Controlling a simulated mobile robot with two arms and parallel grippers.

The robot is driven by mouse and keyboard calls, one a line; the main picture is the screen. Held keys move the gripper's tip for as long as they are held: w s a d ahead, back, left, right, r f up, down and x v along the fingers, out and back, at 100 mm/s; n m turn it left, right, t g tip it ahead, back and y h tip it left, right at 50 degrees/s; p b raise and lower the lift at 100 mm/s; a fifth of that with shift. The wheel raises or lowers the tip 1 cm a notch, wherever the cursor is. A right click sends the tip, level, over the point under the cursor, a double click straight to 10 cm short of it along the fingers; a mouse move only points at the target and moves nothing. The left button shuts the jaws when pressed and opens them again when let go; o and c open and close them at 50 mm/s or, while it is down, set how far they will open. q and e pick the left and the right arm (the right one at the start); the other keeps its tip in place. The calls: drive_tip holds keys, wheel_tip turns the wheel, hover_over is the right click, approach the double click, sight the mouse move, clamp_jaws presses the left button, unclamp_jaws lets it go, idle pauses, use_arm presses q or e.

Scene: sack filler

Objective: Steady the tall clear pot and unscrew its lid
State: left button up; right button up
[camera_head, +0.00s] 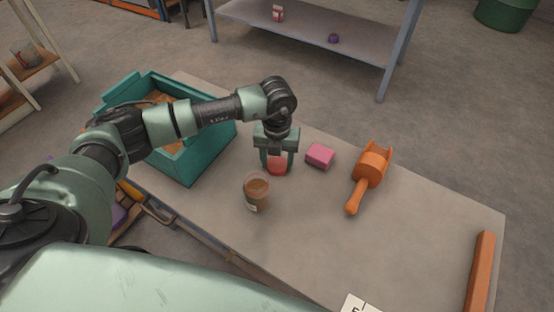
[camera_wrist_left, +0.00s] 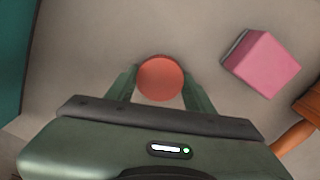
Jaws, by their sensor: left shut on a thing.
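A clear pot (camera_head: 257,194) with brown contents and a pale label stands upright on the table. Its rim looks pinkish and the brown contents show at its top; I cannot tell whether a lid covers it. My left gripper (camera_head: 277,163) is just behind the pot, pointing down and apart from it. It is shut on a round red lid-like piece (camera_wrist_left: 160,78), low over the table, with one finger on either side. I cannot tell whether this piece touches the table. My right gripper is in neither view.
A pink block (camera_head: 320,155) lies just right of my left gripper. An orange scoop (camera_head: 369,170) lies farther right, and an orange bar (camera_head: 481,272) near the right edge. A teal bin (camera_head: 205,152) stands at the left. The table's (camera_head: 400,235) middle front is clear.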

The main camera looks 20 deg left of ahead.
sight(277, 164)
use_arm(q)
drive_tip(key=shift+f, duration=0.15)
drive_tip(key=o, duration=1.6)
drive_tip(key=shift+c, duration=0.2)
drive_tip(key=shift+r, duration=0.75)
wheel_tip(277, 164, up, 11)
drive_tip(key=shift+b, duration=0.45)
